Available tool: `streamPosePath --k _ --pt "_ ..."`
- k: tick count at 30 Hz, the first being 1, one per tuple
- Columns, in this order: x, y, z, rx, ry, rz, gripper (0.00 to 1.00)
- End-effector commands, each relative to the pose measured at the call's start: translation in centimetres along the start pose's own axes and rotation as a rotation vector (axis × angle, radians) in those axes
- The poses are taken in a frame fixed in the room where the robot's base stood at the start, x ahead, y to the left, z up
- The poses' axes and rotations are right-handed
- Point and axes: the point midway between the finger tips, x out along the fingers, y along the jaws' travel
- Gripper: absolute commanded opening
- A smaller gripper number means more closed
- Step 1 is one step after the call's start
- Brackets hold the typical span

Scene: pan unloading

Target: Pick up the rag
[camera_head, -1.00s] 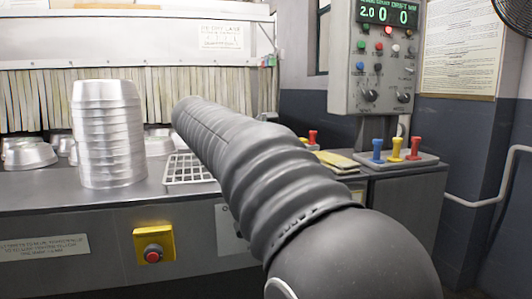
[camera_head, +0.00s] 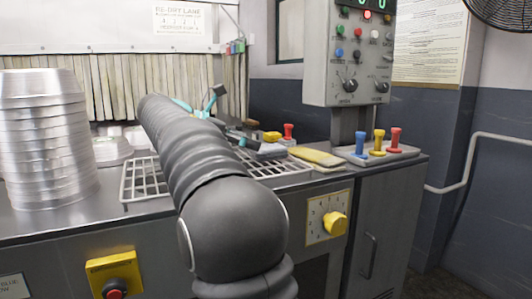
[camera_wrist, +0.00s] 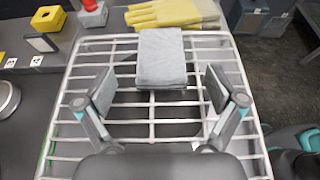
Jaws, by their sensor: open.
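The rag (camera_wrist: 161,58) is a grey folded cloth lying flat on a wire rack (camera_wrist: 70,150) in the wrist view. In the head view it seems to be the grey patch (camera_head: 270,151) just past my arm. My gripper (camera_wrist: 160,89) is open and empty, over the rack. Its two fingers are spread wider than the rag. In the wrist view the rag's near edge lies between and slightly beyond the fingertips. I cannot tell whether the fingertips are level with the rag. My arm hides most of the gripper in the head view.
Yellow gloves (camera_wrist: 172,12) lie just beyond the rag. A tall stack of metal pans (camera_head: 45,140) stands left of my arm. A control box (camera_head: 350,55) rises behind, with coloured levers (camera_head: 378,143) below.

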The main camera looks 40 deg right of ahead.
Motion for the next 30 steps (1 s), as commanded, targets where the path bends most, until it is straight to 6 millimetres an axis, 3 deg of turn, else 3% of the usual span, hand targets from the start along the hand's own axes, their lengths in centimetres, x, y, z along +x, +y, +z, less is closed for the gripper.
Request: streamPosePath --k 3,13,22,29,30 --pt "1.5 0.0 -0.1 0.0 0.0 0.0 0.94" --pt "3.2 0.0 -0.2 0.0 0.001 0.004 0.94" --pt "7.1 0.0 -0.1 0.001 0.001 0.004 0.94" --pt "7.3 0.0 -0.1 0.0 0.001 0.006 0.94" --pt "7.3 0.0 -0.1 0.0 0.001 0.006 0.89"
